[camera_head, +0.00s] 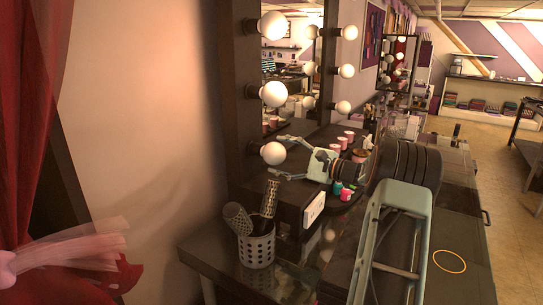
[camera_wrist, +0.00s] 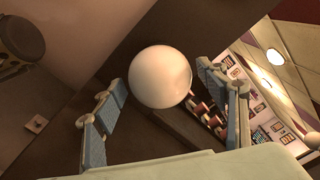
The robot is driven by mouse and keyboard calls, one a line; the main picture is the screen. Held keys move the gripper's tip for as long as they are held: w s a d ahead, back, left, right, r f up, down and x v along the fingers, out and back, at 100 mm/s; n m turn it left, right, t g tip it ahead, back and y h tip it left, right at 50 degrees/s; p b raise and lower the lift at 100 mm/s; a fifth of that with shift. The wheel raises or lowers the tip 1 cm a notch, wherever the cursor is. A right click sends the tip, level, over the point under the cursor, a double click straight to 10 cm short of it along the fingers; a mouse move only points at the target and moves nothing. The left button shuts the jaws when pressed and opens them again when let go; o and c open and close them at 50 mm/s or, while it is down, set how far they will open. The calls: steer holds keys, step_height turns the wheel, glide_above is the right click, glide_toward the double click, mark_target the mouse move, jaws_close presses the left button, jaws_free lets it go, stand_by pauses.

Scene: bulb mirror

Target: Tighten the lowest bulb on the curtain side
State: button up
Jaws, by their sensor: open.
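The curtain-side bulb column runs down the dark mirror frame (camera_head: 243,110), nearest the red curtain (camera_head: 30,120). Its lowest bulb (camera_head: 272,153) is a white globe in a dark socket. Above it are the middle bulb (camera_head: 272,94) and the top bulb (camera_head: 272,25). My gripper (camera_head: 281,158) is open, its fingers pointing left at the lowest bulb. In the wrist view a white bulb (camera_wrist: 160,77) sits between the spread fingers of my gripper (camera_wrist: 160,80), with gaps on both sides. Its socket is hidden behind the globe.
A perforated metal cup (camera_head: 257,248) with cylindrical items stands on the counter below my gripper. Pink cups (camera_head: 334,148) and small bottles (camera_head: 346,194) stand near my wrist. A white card (camera_head: 313,209) is on the shelf's front edge. An orange ring (camera_head: 449,261) shows at lower right.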

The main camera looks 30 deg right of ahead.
steer(key=shift+c, duration=0.6)
steer(key=c, duration=0.8)
steer(key=shift+c, duration=0.2)
steer(key=shift+r+m+p, duration=0.15)
steer(key=shift+m+p, duration=0.25)
steer(key=shift+p, duration=0.25)
steer(key=shift+m+p, duration=1.6)
steer(key=shift+p, duration=0.25)
steer(key=shift+m+p, duration=0.4)
steer(key=shift+m, duration=0.1)
steer(key=shift+m+p, duration=0.4)
steer(key=shift+p, duration=0.2)
